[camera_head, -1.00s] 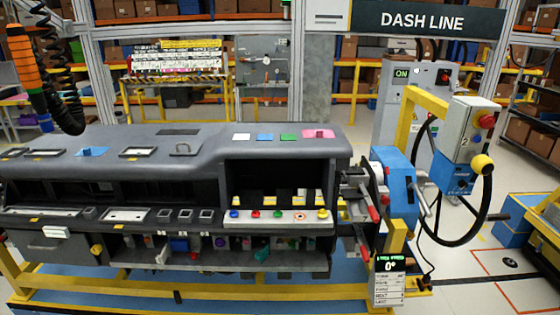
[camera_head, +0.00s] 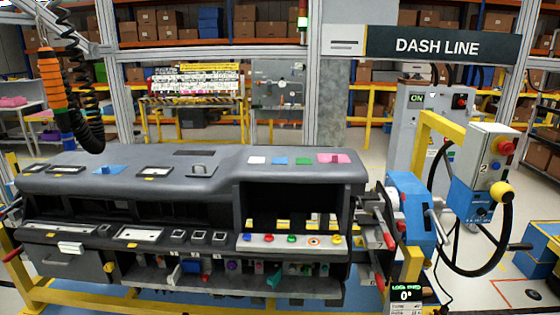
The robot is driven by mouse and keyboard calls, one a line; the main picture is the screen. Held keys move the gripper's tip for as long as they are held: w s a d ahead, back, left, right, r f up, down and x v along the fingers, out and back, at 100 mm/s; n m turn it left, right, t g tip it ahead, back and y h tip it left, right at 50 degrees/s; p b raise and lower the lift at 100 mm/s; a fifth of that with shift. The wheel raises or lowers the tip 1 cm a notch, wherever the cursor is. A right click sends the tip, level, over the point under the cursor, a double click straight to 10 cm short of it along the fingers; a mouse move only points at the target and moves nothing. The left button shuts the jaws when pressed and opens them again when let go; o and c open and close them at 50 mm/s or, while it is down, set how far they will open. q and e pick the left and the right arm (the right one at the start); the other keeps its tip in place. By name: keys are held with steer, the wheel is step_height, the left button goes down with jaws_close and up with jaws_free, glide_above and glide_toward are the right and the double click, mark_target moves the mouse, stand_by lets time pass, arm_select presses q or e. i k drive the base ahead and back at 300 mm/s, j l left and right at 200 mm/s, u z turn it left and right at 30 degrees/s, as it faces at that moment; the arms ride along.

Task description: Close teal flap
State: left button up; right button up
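A small teal piece (camera_head: 273,278) hangs below the row of coloured buttons, at the lower front of the grey dashboard module (camera_head: 205,172). It looks like a flap hanging down at an angle, but it is too small to tell how far open it is. Neither my left nor my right gripper is in view.
A button strip (camera_head: 290,241) runs above the teal piece. A blue and yellow fixture (camera_head: 410,205) with a hand wheel stands at the module's right end. An orange tool (camera_head: 52,85) hangs at upper left. A yellow frame borders the module's base.

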mark_target(273, 281)
steer(key=j+z, duration=0.1)
steer(key=z, duration=0.5)
steer(key=i+j+z, duration=0.2)
steer(key=j, duration=0.25)
steer(key=i+j+z, duration=0.1)
steer(key=j+z, duration=0.15)
steer(key=j, duration=0.25)
steer(key=i+j+z, duration=0.2)
steer(key=j, duration=0.3)
steer(key=j+z, duration=0.25)
steer(key=j, duration=1.2)
